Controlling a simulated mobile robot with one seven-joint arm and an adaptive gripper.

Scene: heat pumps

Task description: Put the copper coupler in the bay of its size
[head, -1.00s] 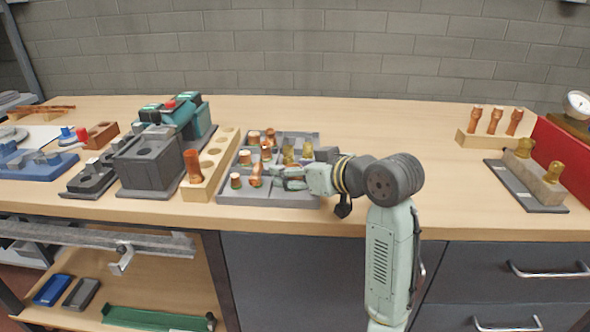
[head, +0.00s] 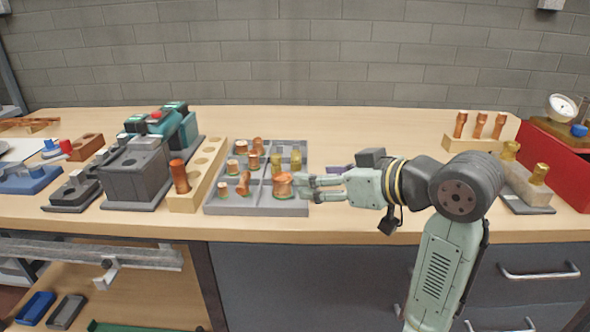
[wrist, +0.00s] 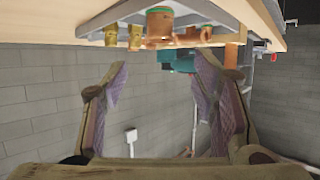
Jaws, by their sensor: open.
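A grey divided tray (head: 262,209) stands on the bench and holds several copper and brass fittings. A wide copper coupler (head: 283,183) with a green lower edge stands upright in its front right bay. It seems to be the copper piece with a green band in the wrist view (wrist: 160,24). Smaller copper pieces with green bands stand at the front left (head: 222,189) and back left (head: 232,165). Two brass fittings (head: 276,164) stand in the back right bay. My gripper (head: 306,187) is open and empty, just right of the wide coupler; contact cannot be told.
A wooden block with round holes (head: 208,172) stands left of the tray, a copper piece (head: 179,176) in it. A dark grey machine (head: 137,175) is further left. A wooden rack (head: 460,128) holds copper pieces at right.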

